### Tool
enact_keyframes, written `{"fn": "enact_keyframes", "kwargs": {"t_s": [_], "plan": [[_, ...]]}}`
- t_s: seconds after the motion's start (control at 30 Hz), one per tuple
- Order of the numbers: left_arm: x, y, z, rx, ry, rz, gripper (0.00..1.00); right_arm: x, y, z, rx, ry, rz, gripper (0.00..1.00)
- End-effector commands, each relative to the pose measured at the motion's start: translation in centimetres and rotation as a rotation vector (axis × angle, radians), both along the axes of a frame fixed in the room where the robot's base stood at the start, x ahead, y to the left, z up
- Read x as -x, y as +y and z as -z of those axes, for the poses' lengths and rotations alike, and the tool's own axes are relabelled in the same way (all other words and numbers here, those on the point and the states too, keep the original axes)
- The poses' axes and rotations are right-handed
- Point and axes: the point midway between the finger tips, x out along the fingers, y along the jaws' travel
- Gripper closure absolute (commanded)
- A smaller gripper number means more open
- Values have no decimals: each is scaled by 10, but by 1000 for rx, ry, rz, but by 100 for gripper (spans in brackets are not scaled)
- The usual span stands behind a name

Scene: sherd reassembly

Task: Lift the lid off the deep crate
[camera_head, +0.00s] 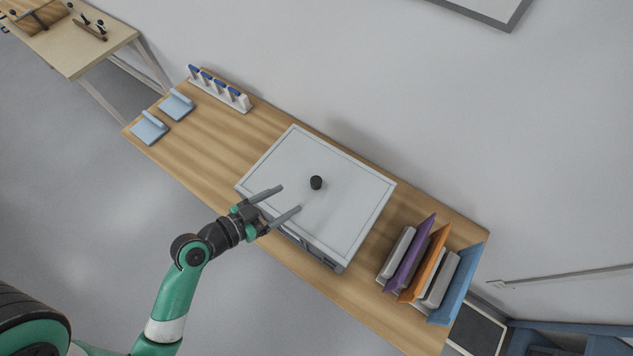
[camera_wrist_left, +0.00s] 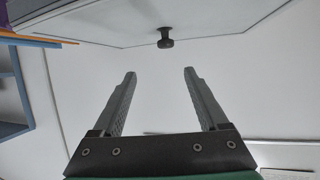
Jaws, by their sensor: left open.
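The deep crate (camera_head: 338,266) stands on the middle of the wooden table. Its pale grey lid (camera_head: 340,215) lies flat on top, with a dark round knob (camera_head: 316,183) near the middle. The knob also shows in the left wrist view (camera_wrist_left: 165,38), beyond the fingertips, with the lid (camera_wrist_left: 100,25) around it. My left gripper (camera_head: 291,197) is open and empty. Its fingers reach over the near left part of the lid and point toward the knob, apart from it. In the left wrist view the two fingers (camera_wrist_left: 159,71) are spread wide. My right gripper is not in view.
A rack with purple, orange and blue panels (camera_head: 425,270) stands right of the crate. Two light blue pieces (camera_head: 150,128) and a white stand with blue-topped items (camera_head: 218,90) are at the table's left end. The table (camera_head: 215,145) is bare between them and the crate.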

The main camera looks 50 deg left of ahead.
Motion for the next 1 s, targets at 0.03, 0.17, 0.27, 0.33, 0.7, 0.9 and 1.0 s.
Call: {"fn": "enact_keyframes", "kwargs": {"t_s": [0.03, 0.17, 0.27, 0.33, 0.7, 0.9, 1.0], "plan": [[3, 3, 10, 3, 5, -12, 24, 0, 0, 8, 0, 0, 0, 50], [3, 6, 10, 2, 3, -21, 24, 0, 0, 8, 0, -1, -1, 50], [-3, 6, 11, 2, 4, -19, 24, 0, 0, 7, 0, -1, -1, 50], [-13, 5, 14, 1, 3, -16, 24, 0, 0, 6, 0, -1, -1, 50], [-58, 5, 33, 0, 2, -20, 24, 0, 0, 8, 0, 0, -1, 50], [-75, 5, 41, 0, 2, -16, 24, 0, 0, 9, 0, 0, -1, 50], [-91, 5, 49, 1, 2, -17, 24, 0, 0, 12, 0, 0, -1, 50]]}}
